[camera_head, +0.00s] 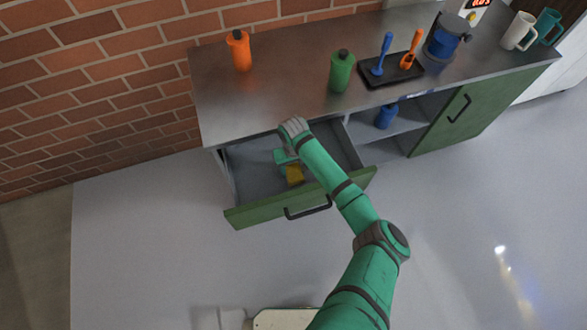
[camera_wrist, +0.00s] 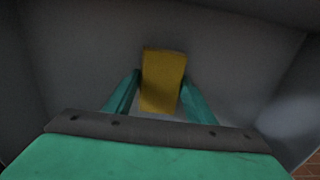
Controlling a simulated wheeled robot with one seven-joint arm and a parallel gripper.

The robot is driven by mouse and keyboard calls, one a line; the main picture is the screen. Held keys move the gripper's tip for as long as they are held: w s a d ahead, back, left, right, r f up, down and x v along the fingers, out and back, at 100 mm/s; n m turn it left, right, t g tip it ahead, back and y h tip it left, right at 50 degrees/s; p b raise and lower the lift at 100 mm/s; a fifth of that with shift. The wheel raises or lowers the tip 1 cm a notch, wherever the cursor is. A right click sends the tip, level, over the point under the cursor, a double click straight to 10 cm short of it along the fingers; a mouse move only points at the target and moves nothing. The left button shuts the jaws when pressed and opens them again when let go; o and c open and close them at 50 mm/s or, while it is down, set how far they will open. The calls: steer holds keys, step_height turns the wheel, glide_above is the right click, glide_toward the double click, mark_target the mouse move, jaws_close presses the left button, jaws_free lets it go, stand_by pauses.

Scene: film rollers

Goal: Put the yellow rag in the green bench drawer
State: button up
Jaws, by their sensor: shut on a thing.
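The yellow rag (camera_head: 295,174) shows inside the open green bench drawer (camera_head: 262,212) in the head view. In the wrist view the yellow rag (camera_wrist: 162,82) stands between the two green fingers of my gripper (camera_wrist: 162,90). My gripper (camera_head: 289,164) is shut on the rag and reaches down into the drawer from its back side. Grey drawer walls surround the rag in the wrist view. I cannot tell whether the rag touches the drawer floor. My arm hides part of the drawer.
On the bench top (camera_head: 285,95) stand an orange bottle (camera_head: 239,52), a green bottle (camera_head: 341,72) and a black tray (camera_head: 392,70) with blue and orange tools. A blue bottle (camera_head: 386,117) sits in the open shelf right of the drawer.

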mark_target(293, 170)
steer(key=o, duration=1.1)
steer(key=shift+f, duration=0.1)
step_height(293, 170, up, 12)
steer(key=shift+r, duration=0.2)
